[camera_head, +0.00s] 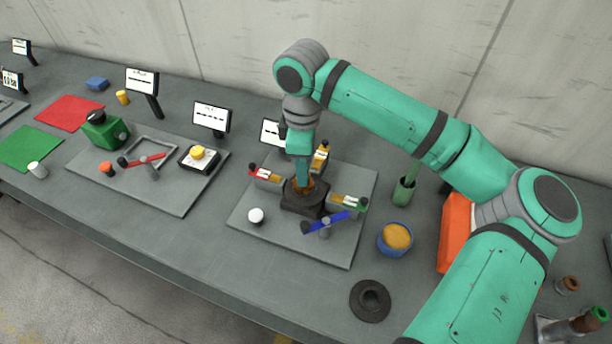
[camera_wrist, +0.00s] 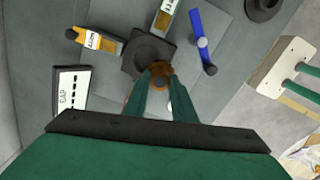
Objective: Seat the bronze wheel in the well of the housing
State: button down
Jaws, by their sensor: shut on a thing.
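The bronze wheel (camera_wrist: 160,69) is between my gripper's fingertips in the wrist view, and it shows as a small brown patch in the head view (camera_head: 303,186). My gripper (camera_head: 302,182) is shut on it, fingers pointing down. The dark housing (camera_head: 304,204) stands on the right-hand grey board, directly under the gripper. In the wrist view the housing (camera_wrist: 146,52) lies just beyond the wheel, which overlaps its near edge.
Around the housing are a blue lever (camera_head: 326,223), a red-and-white block (camera_head: 265,175), a green-ended block (camera_head: 348,202), a yellow block (camera_head: 320,158) and a white ball (camera_head: 256,216). A blue tub (camera_head: 394,243) and a dark flanged ring (camera_head: 370,300) stand right of the board.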

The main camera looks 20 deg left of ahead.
jog(key=w+f, duration=0.2)
jog(key=f, duration=0.1)
jog(key=shift+w+a, duration=0.1)
jog(key=shift+a, duration=0.1)
jog(key=shift+w+f, duration=0.2)
jog(key=shift+f, duration=0.8)
jog(key=shift+w+f, duration=0.2)
jog(key=shift+f, duration=0.75)
jog(key=shift+f, duration=0.15)
jog(key=c, duration=1.5)
grip_release()
jog(key=shift+o, duration=0.2)
notch_tip(320, 180, up, 12)
jog(key=shift+r, duration=0.2)
